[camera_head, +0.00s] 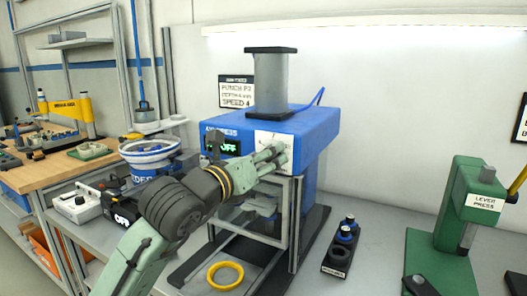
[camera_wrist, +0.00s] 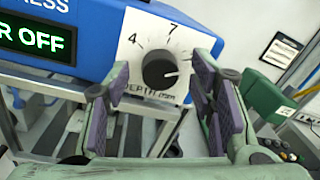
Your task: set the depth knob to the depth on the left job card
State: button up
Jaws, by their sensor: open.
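The depth knob (camera_wrist: 160,72) is a dark round knob on a white dial plate (camera_wrist: 146,28) marked "DEPTH". Its pale pointer mark points right, past the 7; the numbers 4 and 7 show, and the far right of the scale is partly covered by a finger. My gripper (camera_wrist: 158,70) is open, its purple-padded fingers on either side of the knob; I cannot tell if they touch it. In the head view, my gripper (camera_head: 277,154) is in front of the dial plate (camera_head: 263,138). The left job card (camera_head: 236,91) reads "PUNCH P3", a blurred depth line, and "SPEED 4".
The blue press (camera_head: 315,130) has a green display (camera_head: 225,148) ending in "OFF". A yellow ring (camera_head: 225,275) lies below it. A dark holder with blue-topped pieces (camera_head: 340,247) and the green lever press (camera_head: 470,205) stand right. Another card (camera_head: 521,122) is cut off.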

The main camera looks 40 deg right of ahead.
jog(key=shift+d, duration=0.1)
jog(key=shift+c, duration=0.4)
jog(key=c, duration=1.1)
